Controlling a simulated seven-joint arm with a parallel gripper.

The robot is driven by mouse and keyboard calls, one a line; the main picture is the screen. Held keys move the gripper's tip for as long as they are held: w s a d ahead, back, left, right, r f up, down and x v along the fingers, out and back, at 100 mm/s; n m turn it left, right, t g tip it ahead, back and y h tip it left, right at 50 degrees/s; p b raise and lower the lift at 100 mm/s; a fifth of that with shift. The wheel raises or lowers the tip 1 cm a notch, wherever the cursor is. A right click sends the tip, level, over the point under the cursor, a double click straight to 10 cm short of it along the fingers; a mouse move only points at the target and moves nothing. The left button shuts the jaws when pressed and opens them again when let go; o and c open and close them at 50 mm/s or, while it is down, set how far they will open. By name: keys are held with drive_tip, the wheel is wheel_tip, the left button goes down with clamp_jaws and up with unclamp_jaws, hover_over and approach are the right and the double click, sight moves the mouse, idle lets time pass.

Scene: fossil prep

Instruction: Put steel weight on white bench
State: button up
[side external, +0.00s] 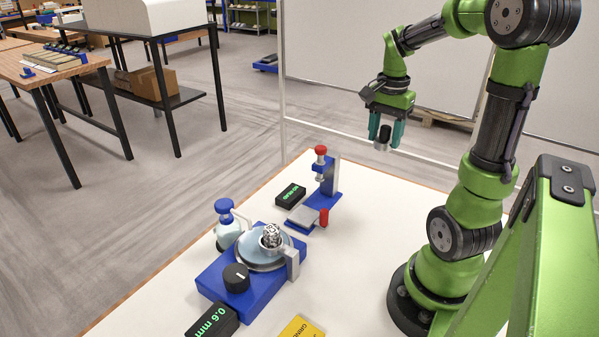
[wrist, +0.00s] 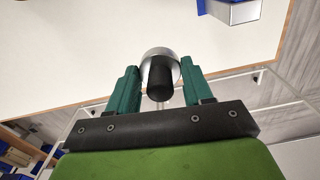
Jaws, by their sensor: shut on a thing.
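My gripper (side external: 388,133) has teal fingers and is shut on the steel weight (side external: 380,146), a small silver cylinder with a dark knob or handle. The weight hangs in the air above the far part of the white bench (side external: 378,189), near its far edge. In the wrist view the fingers of my gripper (wrist: 158,88) stand on either side of the dark part of the steel weight (wrist: 160,54), with its round silver part showing beyond. The wrist view also shows the white bench (wrist: 60,50) below, with its edge crossing under the fingers.
On the bench stand a blue device with a round plate (side external: 240,275), a blue stand with a red knob (side external: 328,180), a wash bottle (side external: 227,225), black displays (side external: 290,194) and a yellow card (side external: 301,328). A clear-framed panel (side external: 380,145) stands behind the bench. Bare bench lies right of the blue stand.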

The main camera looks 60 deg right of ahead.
sight(372, 207)
wheel_tip(372, 207, down, 18)
drive_tip(key=shift+f, duration=0.15)
idle(0.3)
drive_tip(key=o, duration=1.4)
drive_tip(key=shift+f, duration=0.1)
wheel_tip(372, 207, up, 12)
drive_tip(key=a+r+n+t, duration=0.2)
drive_tip(key=a+r+n, duration=0.2)
drive_tip(key=a, duration=0.4)
drive_tip(key=w+a+r+n+t+y, duration=0.1)
drive_tip(key=a+r+n+t, duration=0.1)
drive_tip(key=a+n, duration=0.4)
drive_tip(key=w+a+r+n+t+y, duration=0.1)
drive_tip(key=a+r+n+t, duration=0.2)
drive_tip(key=a, duration=0.8)
wheel_tip(372, 207, up, 3)
drive_tip(key=shift+a+f+n, duration=0.15)
drive_tip(key=shift+f+n, duration=0.05)
drive_tip(key=shift+n, duration=0.8)
